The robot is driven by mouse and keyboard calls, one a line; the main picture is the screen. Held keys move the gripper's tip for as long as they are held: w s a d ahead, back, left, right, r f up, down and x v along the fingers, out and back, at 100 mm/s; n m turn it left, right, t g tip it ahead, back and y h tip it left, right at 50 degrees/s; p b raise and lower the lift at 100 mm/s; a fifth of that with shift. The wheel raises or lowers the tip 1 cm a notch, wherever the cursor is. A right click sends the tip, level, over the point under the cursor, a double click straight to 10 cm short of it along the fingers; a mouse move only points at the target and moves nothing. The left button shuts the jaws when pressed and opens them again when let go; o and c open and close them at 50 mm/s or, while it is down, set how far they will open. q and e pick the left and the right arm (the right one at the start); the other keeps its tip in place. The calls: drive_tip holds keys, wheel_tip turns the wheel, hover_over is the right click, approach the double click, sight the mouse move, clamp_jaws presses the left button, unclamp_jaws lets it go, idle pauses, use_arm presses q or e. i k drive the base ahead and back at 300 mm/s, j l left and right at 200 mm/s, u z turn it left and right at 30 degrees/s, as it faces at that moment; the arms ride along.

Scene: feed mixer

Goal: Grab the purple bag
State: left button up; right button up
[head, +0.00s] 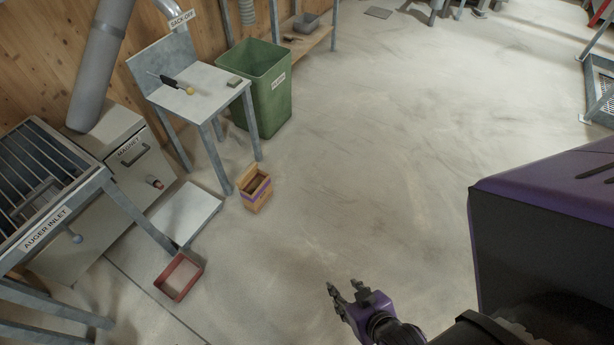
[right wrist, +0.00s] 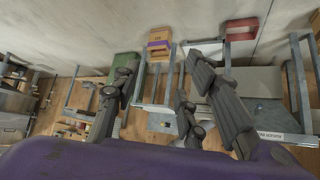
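The purple bag (head: 254,195) is a small tan, open-topped bag with a purple band. It stands upright on the floor by a front leg of the metal table. It also shows in the right wrist view (right wrist: 159,43), beyond the spread fingers and not touched by them. My right gripper (head: 345,286) is at the bottom centre of the head view, open and empty, with clear floor between it and the bag. The fingers of the right gripper (right wrist: 163,68) stand apart in the right wrist view. My left gripper does not show.
A metal table (head: 203,93) stands behind the bag, next to a green bin (head: 270,112). A red tray (head: 179,277) lies on the floor to the left, near a white low platform (head: 186,213). The auger inlet grate (head: 38,170) is at the far left. The centre floor is free.

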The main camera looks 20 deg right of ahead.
sight(255, 189)
drive_tip(key=z, duration=0.25)
drive_tip(key=i+l+u, duration=0.2)
drive_tip(key=i+l, duration=0.15)
drive_tip(key=i+l+u, duration=0.2)
drive_tip(key=i+l, duration=0.15)
drive_tip(key=i+l+u, duration=0.2)
drive_tip(key=l, duration=0.35)
drive_tip(key=i+l+u, duration=0.2)
drive_tip(key=i+l, duration=0.2)
drive_tip(key=l, duration=0.1)
